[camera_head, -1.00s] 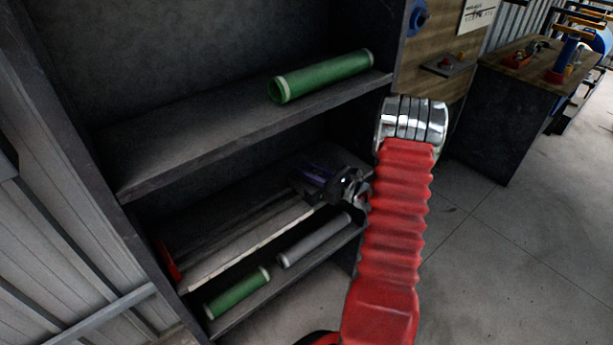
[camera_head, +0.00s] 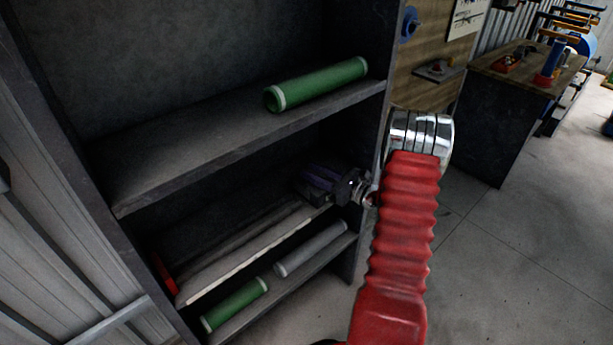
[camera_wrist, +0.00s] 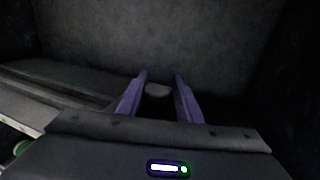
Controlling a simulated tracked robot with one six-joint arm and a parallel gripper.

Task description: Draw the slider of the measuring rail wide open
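The long pale measuring rail (camera_head: 245,253) seems to lie along the middle shelf, with a red piece (camera_head: 164,276) at its left end. It also shows in the wrist view at the left (camera_wrist: 25,112). My gripper (camera_head: 312,188) is at the right end of the rail, inside the shelf bay. In the wrist view its two purple fingers (camera_wrist: 160,78) stand apart. A small grey rounded piece (camera_wrist: 157,90), perhaps the slider, shows in the dark gap between them. I cannot tell whether the fingers touch it. My palm hides what lies below.
A green roll (camera_head: 318,84) lies on the upper shelf, close above my wrist. A grey roll (camera_head: 310,248) and another green roll (camera_head: 235,303) lie on the bottom shelf. The cabinet's right upright is close to my arm.

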